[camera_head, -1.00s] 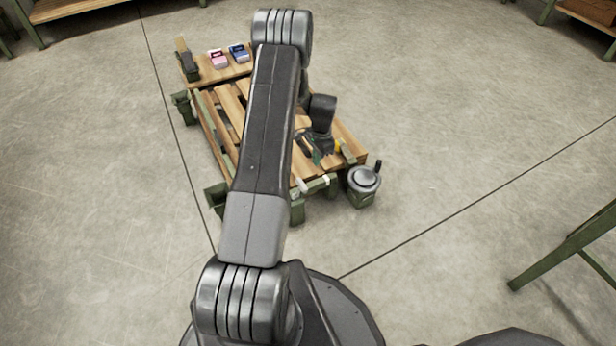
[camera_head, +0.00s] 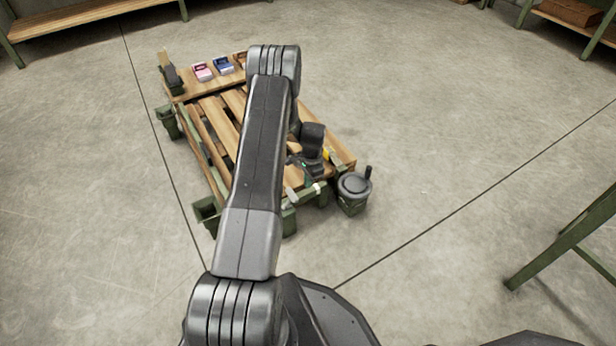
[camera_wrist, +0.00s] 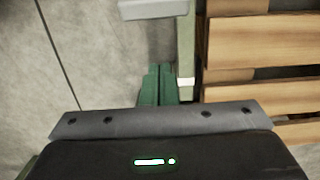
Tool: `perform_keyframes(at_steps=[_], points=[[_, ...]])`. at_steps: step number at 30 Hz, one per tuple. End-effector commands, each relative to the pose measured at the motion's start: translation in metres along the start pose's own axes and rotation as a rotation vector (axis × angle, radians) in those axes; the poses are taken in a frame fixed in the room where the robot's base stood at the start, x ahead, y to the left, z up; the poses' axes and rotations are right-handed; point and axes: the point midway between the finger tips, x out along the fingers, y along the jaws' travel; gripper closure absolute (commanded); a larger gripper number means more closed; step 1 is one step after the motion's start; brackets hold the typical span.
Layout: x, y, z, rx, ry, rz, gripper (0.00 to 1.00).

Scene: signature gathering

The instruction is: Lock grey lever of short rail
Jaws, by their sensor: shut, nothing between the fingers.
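The short rail is a green bar at the near end of the wooden pallet, seen in the head view (camera_head: 308,196) and upright in the wrist view (camera_wrist: 187,45), with a white band near its lower end. A pale grey block (camera_wrist: 155,9), which looks like the grey lever, lies across the top of the wrist view. A small pale piece (camera_head: 292,194) also shows at the rail in the head view. My gripper (camera_wrist: 160,70) has its green fingers together and empty, just left of the rail's banded end. Contact cannot be told.
Wooden slats (camera_wrist: 262,45) lie right of the rail; bare floor is at left. In the head view, a lidded bucket (camera_head: 353,190) stands by the pallet's near right corner. Pink (camera_head: 202,71) and blue (camera_head: 222,66) items lie at its far end. My arm hides the middle.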

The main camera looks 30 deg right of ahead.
Motion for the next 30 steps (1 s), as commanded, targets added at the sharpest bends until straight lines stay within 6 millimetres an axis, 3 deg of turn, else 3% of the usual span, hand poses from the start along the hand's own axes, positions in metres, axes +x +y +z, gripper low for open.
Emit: perform_keyframes(at_steps=[1,5,15,30], points=[[0.017,0.000,0.000,0.000,-0.001,0.001,1.00],[0.044,0.000,0.000,0.000,0.000,0.001,1.00],[0.026,0.000,0.035,0.000,0.000,-0.001,1.00],[0.024,0.000,0.040,0.000,0.000,-0.001,1.00]])
